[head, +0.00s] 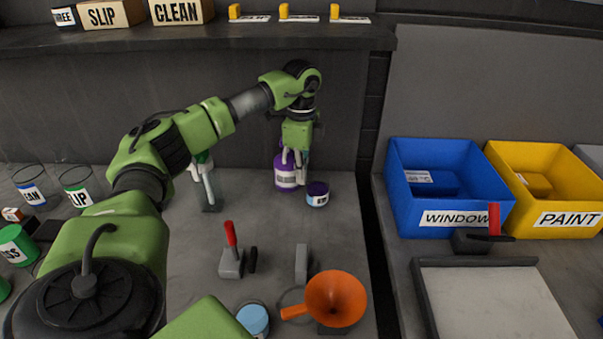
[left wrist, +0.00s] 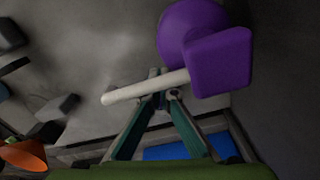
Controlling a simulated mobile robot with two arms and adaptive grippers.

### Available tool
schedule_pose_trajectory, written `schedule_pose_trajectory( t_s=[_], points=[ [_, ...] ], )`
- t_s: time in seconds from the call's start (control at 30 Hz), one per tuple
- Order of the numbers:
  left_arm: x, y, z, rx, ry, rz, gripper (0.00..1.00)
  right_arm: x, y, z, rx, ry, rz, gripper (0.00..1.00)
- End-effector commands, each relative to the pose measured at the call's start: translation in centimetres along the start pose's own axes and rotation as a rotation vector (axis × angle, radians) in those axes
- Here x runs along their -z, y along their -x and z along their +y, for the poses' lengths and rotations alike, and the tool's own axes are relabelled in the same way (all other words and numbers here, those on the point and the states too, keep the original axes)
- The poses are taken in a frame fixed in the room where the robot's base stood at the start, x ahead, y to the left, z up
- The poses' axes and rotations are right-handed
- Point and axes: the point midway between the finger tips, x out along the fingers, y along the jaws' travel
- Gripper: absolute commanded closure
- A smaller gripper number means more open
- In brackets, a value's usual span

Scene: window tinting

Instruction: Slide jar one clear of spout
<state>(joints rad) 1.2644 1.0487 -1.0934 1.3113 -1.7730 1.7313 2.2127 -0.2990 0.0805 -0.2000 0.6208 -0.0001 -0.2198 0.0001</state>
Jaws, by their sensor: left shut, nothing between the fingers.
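In the left wrist view, a purple block-shaped head (left wrist: 218,60) with a pale rod-like spout (left wrist: 135,91) shows above a rounded purple body (left wrist: 188,28). My left gripper (left wrist: 163,82) is shut and empty, its tips close to the spout; contact is unclear. It also shows in the head view (head: 302,180), beside the jar. My right gripper is out of view.
A blue WINDOW bin (head: 447,185) and yellow PAINT bin (head: 545,185) stand right, past a dark gap. Bench between clamp and jar is clear.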

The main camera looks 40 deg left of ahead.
Motion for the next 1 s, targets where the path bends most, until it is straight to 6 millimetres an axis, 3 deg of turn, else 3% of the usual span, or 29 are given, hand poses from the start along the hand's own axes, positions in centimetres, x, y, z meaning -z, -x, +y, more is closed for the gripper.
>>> schedule_pose_trajectory(
  t_s=[0.17,0.47,1.0],
  points=[
    [0.3,0.1,0.0,-0.001,-0.002,0.000,1.00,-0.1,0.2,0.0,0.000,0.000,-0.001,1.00],
    [4.5,0.2,0.0,-0.001,-0.002,0.000,1.00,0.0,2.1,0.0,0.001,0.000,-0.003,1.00],
    [4.4,0.0,0.0,0.000,0.000,0.000,1.00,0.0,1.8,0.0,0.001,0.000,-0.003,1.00]
  ],
)
